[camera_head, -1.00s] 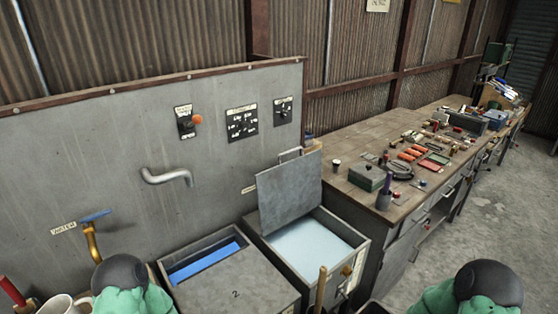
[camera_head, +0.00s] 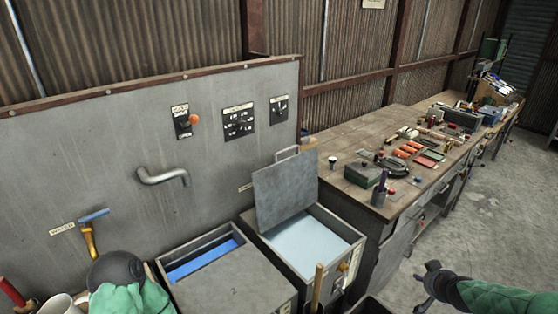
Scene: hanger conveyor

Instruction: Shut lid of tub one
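An open tub (camera_head: 354,262) holds pale liquid, and its grey lid (camera_head: 284,192) stands raised at the back left with a handle (camera_head: 286,152) on its top edge. I cannot read a number on this tub. Left of it is a second tub with a flat grey cover (camera_head: 234,284) lying over most of it; a blue strip (camera_head: 205,259) shows in the gap behind the cover. My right gripper (camera_head: 424,275) is at the lower right, its fingers apart and empty, to the right of the open tub. My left arm shows at the lower left; its gripper is out of view.
A workbench (camera_head: 350,172) with tools and small boxes runs along the wall to the right. A wooden handle (camera_head: 317,287) stands in front of the tubs. A bent pipe (camera_head: 164,177) and a blue-handled tap (camera_head: 91,229) stick out of the grey panel. Floor is clear at right.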

